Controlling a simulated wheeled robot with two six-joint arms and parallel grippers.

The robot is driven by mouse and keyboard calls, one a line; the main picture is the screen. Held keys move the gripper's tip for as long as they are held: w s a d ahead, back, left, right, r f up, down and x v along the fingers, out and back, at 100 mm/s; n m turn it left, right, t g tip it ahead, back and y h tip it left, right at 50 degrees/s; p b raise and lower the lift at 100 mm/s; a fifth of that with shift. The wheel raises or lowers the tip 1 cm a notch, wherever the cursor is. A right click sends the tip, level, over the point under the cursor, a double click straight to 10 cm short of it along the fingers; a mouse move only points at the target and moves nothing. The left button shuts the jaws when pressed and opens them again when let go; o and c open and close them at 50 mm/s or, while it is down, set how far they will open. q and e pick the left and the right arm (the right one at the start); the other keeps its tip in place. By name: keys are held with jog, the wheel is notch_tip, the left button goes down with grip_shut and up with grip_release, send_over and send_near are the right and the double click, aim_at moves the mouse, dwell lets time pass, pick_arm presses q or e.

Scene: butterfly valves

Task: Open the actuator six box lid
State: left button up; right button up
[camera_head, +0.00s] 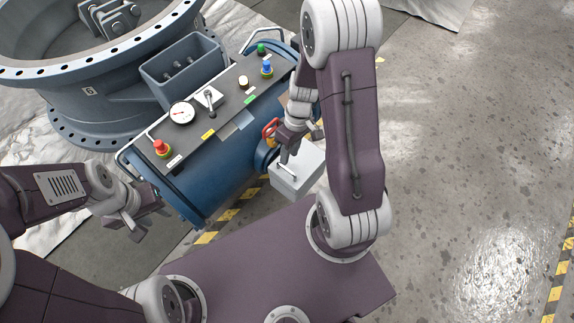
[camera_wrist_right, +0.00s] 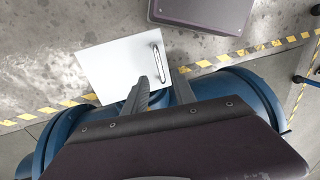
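The actuator box (camera_head: 298,178) is a light grey box beside the right end of the blue actuator cylinder, and its lid looks shut. In the right wrist view the flat pale lid (camera_wrist_right: 108,70) shows, with a slim metal bar handle (camera_wrist_right: 158,55) near its right edge; the handle (camera_head: 286,170) also shows in the head view. My right gripper (camera_head: 288,155) is just above the lid by the handle. In the wrist view its two fingers (camera_wrist_right: 161,76) are apart, with the handle's lower end between their tips; contact is unclear. My left gripper (camera_head: 136,226) is away at the lower left, apparently open and empty.
The blue actuator (camera_head: 205,175) carries a dark panel with buttons, a gauge and a lever. A red handle (camera_head: 270,130) stands close to my right gripper. A large grey flanged valve (camera_head: 95,95) is behind. Open concrete floor (camera_head: 470,140) lies to the right.

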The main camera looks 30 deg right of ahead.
aim_at(286, 168)
jog(key=f, duration=0.2)
jog(key=f+b, duration=0.1)
jog(key=a+f+b, duration=0.1)
jog(key=f, duration=0.1)
jog(key=shift+s+f, duration=0.2)
jog(key=shift+f, duration=0.1)
grip_shut()
dwell(1.1)
